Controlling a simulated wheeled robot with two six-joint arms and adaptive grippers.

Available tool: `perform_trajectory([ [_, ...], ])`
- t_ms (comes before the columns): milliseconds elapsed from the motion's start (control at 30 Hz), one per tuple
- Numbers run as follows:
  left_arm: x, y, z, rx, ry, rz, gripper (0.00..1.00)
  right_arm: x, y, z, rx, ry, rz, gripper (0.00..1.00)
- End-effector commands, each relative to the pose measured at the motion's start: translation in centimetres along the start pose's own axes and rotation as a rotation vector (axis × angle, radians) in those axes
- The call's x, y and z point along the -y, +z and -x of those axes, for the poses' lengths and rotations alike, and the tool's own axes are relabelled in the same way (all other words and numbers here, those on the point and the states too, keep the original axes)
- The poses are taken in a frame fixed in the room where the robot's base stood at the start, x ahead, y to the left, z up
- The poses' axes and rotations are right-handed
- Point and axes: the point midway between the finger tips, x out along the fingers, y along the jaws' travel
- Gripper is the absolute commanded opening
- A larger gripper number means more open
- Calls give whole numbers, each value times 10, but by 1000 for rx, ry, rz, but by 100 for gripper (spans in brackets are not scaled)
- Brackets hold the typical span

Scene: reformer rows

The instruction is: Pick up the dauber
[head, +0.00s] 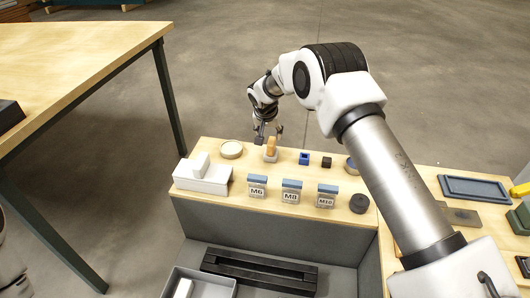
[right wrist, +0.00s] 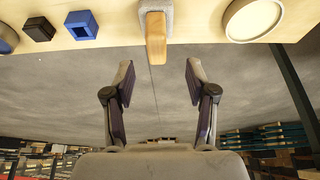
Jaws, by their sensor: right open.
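The dauber (head: 271,146) stands on the wooden bench top, with a tan wooden handle and a grey block at its base. It also shows at the top middle of the right wrist view (right wrist: 156,38). My right gripper (head: 269,134) is open and empty, just behind the dauber in the head view. In the right wrist view its two fingers (right wrist: 158,84) are spread wide, and the handle points toward the gap between them without being inside it. My left gripper is not in view.
A round cream-lidded dish (head: 231,149) stands left of the dauber, and a blue square holder (head: 304,158) and a black cube (head: 326,162) stand right. Labelled blocks (head: 291,191) line the front edge. A white block (head: 203,175) is at the left.

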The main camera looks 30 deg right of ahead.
Motion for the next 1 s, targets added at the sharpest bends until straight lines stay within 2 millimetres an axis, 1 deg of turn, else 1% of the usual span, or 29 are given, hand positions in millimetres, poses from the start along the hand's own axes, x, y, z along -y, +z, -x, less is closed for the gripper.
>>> perform_trajectory([
  [33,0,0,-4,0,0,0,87,0,2,-8,1,1,-1,56],
  [167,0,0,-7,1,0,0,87,-1,1,-25,1,1,-1,56],
  [267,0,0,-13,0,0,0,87,-2,1,-39,2,1,0,56],
  [333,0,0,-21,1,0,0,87,-4,1,-54,3,2,-1,56],
  [433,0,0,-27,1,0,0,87,-4,0,-71,2,1,-1,56],
  [533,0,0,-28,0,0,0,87,-4,-1,-78,1,0,1,56],
  [700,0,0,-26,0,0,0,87,-4,-1,-76,2,0,1,56],
  [733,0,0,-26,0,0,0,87,-4,-1,-76,2,0,1,53],
  [767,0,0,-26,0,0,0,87,-4,-1,-76,2,0,1,42],
  [800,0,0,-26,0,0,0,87,-4,-1,-76,2,0,1,28],
  [867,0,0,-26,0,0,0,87,-4,-1,-76,2,0,1,7],
  [900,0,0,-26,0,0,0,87,-4,-1,-76,2,0,1,0],
  [1000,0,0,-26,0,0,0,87,-4,-1,-77,2,0,1,0],
])
